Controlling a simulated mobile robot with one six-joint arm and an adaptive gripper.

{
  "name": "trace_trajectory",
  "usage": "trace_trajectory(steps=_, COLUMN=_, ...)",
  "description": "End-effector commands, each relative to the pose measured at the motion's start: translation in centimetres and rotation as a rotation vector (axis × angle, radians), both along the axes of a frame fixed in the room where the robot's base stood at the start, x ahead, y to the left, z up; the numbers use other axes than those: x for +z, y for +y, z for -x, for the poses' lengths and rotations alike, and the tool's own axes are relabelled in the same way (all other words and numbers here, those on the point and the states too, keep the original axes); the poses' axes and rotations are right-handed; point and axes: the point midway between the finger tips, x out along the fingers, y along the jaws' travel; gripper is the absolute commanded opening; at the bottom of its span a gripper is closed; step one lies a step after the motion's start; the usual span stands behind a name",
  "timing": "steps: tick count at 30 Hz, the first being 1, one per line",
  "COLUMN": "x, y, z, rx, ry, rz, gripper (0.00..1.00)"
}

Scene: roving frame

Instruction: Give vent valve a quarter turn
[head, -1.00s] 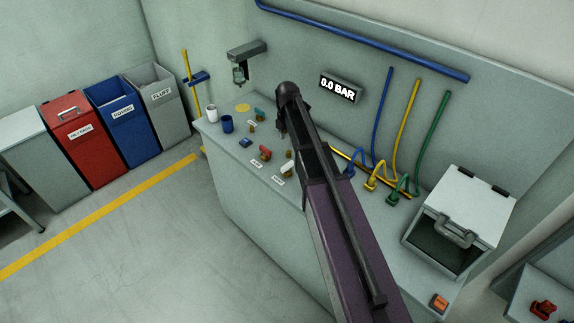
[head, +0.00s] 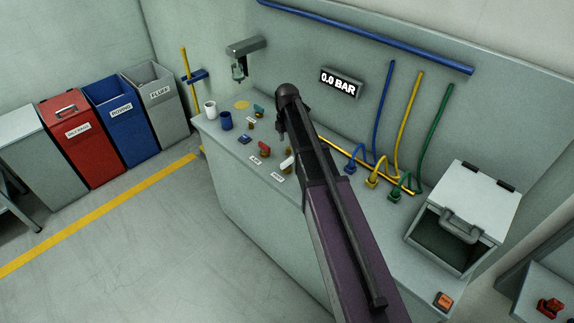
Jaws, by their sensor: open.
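Several small valves stand on the grey bench top: one with a teal handle (head: 259,110), one with a red handle (head: 264,146) and one with a white handle (head: 287,162). Small white labels lie in front of the red one and the white one (head: 278,177); their print is too small to read, so I cannot tell which is the vent valve. My gripper (head: 281,136) is a small dark shape below the arm's far end, above the bench near the valves. It is partly hidden by my arm and looks empty. The gauge (head: 341,83) reads 0.0 BAR.
A white cup (head: 210,109) and a blue cup (head: 226,122) stand at the bench's left end. A dispenser (head: 243,52) hangs above. Blue, yellow and green hoses (head: 406,125) and a lidded box (head: 462,215) are on the right. The floor in front is clear.

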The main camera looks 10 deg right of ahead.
Motion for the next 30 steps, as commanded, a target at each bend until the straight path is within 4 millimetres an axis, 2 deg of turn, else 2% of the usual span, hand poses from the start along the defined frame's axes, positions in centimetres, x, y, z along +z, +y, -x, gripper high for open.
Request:
trace_trajectory(steps=1, x=-0.8, y=0.0, z=0.0, rx=0.0, ry=0.0, rz=0.0, gripper=0.57)
trace_trajectory(steps=30, x=-8.2, y=0.0, z=0.0, rx=0.001, ry=0.0, rz=0.0, gripper=0.57)
